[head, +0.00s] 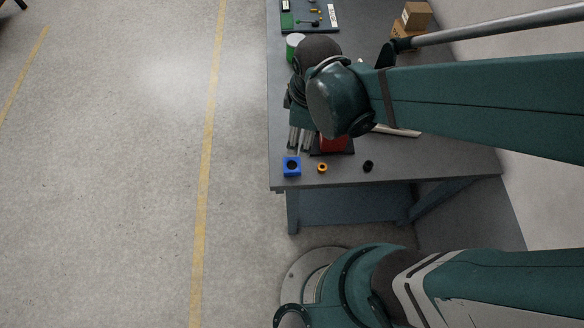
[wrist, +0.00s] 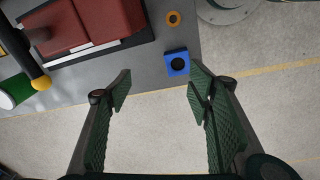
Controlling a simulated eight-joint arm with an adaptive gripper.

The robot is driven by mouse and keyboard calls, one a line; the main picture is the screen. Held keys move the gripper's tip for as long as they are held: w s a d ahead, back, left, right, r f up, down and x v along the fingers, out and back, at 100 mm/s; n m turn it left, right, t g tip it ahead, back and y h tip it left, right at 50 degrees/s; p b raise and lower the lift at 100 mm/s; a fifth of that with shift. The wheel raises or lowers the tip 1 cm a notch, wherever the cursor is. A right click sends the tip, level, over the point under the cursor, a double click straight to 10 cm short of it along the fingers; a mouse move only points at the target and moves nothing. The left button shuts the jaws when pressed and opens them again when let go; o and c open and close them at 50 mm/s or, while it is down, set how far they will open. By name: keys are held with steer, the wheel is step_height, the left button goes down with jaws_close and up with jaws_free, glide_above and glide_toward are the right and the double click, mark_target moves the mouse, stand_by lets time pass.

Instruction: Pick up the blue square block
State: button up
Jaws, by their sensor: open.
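The blue square block (head: 292,166), with a dark round hole in its top, sits on the grey table (head: 440,160) near its front left corner. In the wrist view the blue block (wrist: 177,63) lies beyond my fingertips, a little right of the middle between them. My gripper (wrist: 159,80) is open and empty, with its two green-padded fingers wide apart. In the head view my gripper (head: 300,140) hangs over the table's left side, behind the block, partly hidden by my wrist.
An orange ring (head: 322,168) lies just right of the block, and a black ring (head: 368,166) farther right. A red object (head: 335,144) on a dark base stands behind them. A green-and-white cylinder (wrist: 15,90) is at the left. The table's edge runs close by the block.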

mark_target(292, 166)
steer(key=a+f+n, duration=0.1)
steer(key=f, duration=0.1)
steer(key=s+a+f+n+b, duration=0.1)
steer(key=f, duration=0.1)
steer(key=s+a+f+n+g, duration=0.1)
steer(key=f, duration=0.1)
steer(key=shift+b, duration=0.35)
steer(key=shift+f+b, duration=0.3)
steer(key=shift+f, duration=0.95)
steer(key=shift+f, duration=0.1)
steer(key=shift+f+b, duration=0.75)
steer(key=shift+f, duration=1.75)
steer(key=c, duration=1.1)
